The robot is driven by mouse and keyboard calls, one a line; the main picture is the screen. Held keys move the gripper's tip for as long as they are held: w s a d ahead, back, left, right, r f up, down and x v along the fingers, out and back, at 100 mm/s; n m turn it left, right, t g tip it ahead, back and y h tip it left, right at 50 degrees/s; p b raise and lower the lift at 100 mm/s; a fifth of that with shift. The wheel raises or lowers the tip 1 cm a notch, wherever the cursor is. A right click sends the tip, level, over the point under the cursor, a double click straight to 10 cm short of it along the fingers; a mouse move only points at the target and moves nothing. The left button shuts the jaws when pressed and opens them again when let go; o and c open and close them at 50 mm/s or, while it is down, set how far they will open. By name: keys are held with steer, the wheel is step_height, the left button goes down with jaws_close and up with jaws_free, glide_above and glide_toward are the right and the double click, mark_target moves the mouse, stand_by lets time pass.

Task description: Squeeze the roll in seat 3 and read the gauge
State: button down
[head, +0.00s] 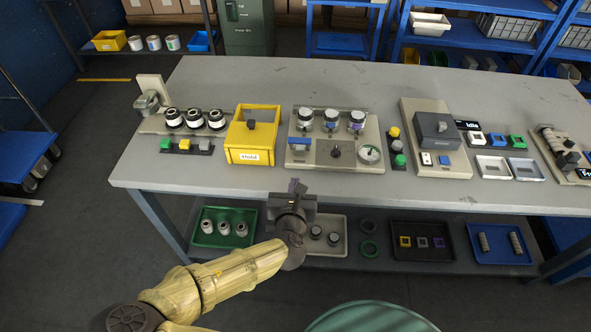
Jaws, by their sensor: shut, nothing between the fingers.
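A beige panel (300,160) on the grey bench carries a row of three rolls. The right-hand roll (356,121) has a purple label, the middle roll (330,119) a blue one, and the left roll (305,119) stands beside them. I cannot read any seat numbers. A round white gauge (369,154) sits at the panel's lower right; its reading is too small to tell. A dark knob (336,152) is left of it. My gripper (293,186) is shut and empty at the bench's front edge, below the panel in the picture and apart from the rolls.
Left of the panel is a yellow Hold bin (252,154); further left, three dark-and-white spools (195,119) stand in a row. Coloured buttons (397,148) and a grey-boxed machine (436,128) are to the right. Trays sit on the shelf below. The bench's rear strip is clear.

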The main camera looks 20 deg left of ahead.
steer(key=b+x, duration=0.4)
steer(key=x, duration=0.4)
steer(key=shift+w+f, duration=0.3)
steer(key=shift+w, duration=0.05)
steer(key=w, duration=0.1)
steer(key=w+r, duration=0.1)
steer(key=w+a+r, duration=0.1)
steer(key=w, duration=0.1)
steer(key=shift+r+p, duration=0.25)
steer(key=shift+p, duration=0.25)
